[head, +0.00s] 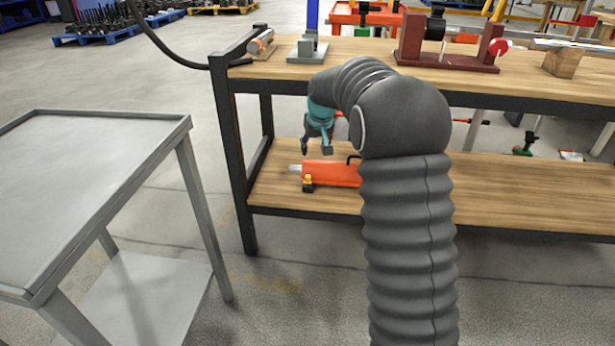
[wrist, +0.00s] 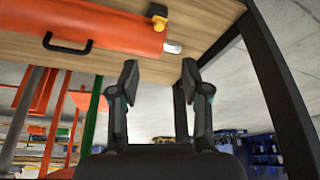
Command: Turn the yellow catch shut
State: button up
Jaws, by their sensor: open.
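The yellow catch (head: 308,180) is a small yellow piece on a dark block, at the left end of an orange cylinder (head: 332,174). The cylinder lies on the lower wooden shelf of the bench. In the wrist view the yellow catch (wrist: 159,23) shows at the top, beside the silver rod end (wrist: 172,47) and the orange cylinder (wrist: 95,28). My gripper (head: 315,149) is open and empty, above the cylinder's left end and apart from it. In the wrist view its two fingers (wrist: 160,72) point toward the catch with a gap between them.
A black handle (wrist: 68,43) stands out from the cylinder. The bench's dark left leg (head: 232,150) and upper top (head: 345,50), with vices on it, frame the shelf. A grey table (head: 85,165) stands at left. The lower shelf (head: 500,195) is mostly bare to the right.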

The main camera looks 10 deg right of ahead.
aim_at(308, 176)
jog(key=x, duration=0.5)
jog(key=b+x, duration=0.1)
jog(key=x, duration=0.5)
jog(key=b+x, duration=0.1)
jog(key=x, duration=0.5)
jog(key=shift+w+d+r, duration=0.1)
jog(key=shift+w+r, duration=0.1)
jog(key=shift+w, duration=0.2)
grip_shut()
